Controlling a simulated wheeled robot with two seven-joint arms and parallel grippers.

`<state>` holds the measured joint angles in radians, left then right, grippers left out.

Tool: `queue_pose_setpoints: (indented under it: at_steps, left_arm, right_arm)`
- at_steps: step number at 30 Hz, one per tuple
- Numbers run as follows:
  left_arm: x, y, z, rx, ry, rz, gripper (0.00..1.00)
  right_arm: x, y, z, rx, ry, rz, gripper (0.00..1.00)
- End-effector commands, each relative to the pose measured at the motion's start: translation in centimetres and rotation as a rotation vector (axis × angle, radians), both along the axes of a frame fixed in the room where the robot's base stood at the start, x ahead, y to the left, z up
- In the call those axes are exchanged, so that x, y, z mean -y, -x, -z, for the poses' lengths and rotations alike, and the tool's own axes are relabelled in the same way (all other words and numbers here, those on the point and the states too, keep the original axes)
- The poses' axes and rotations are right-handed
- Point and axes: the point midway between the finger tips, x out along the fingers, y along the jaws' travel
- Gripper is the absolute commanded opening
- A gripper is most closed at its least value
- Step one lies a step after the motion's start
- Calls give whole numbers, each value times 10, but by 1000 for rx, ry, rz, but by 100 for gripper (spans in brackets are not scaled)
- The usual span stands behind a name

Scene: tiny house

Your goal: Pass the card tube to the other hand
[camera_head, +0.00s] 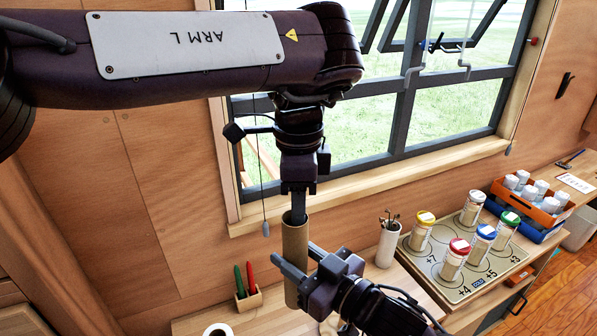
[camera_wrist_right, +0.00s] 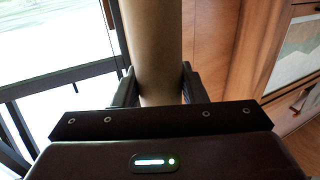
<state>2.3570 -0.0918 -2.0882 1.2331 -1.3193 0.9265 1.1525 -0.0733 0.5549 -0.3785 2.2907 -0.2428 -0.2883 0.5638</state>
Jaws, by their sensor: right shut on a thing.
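The card tube (camera_head: 294,239) is a plain brown cylinder, held upright above the counter in the head view. My right gripper (camera_head: 291,264) is shut on its lower part, coming from the right. In the right wrist view the tube (camera_wrist_right: 154,45) stands between the two fingers (camera_wrist_right: 157,87). My left gripper (camera_head: 298,207) points straight down at the tube's top end. Its dark fingers overlap the tube's rim in the picture. They are seen edge-on, so I cannot tell whether they grip it.
A wooden holder (camera_head: 249,299) with a green and a red pen stands left of the tube. A cup of tools (camera_head: 388,245) and a board (camera_head: 437,275) with several lidded jars are to the right. An orange crate (camera_head: 527,209) is farther right. The window (camera_head: 440,115) is behind.

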Motion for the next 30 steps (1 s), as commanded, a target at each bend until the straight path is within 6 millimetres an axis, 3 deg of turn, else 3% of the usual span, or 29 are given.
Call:
queue_pose_setpoints:
  at_steps: [7, 16, 29, 30]
  left_arm:
    - [1, 0, -44, 5, 0, -2, 28]
    - [0, 0, -64, 1, 0, 0, 28]
    - [0, 0, -64, 0, 0, 0, 28]
    - [0, 0, -64, 0, 0, 1, 32]
  right_arm:
    - [0, 0, 0, 0, 0, 0, 17]
    - [-4, 0, 3, -1, -2, 0, 17]
    - [-70, 0, 45, -2, -2, 0, 17]
    - [-74, 0, 47, -1, -3, 0, 17]
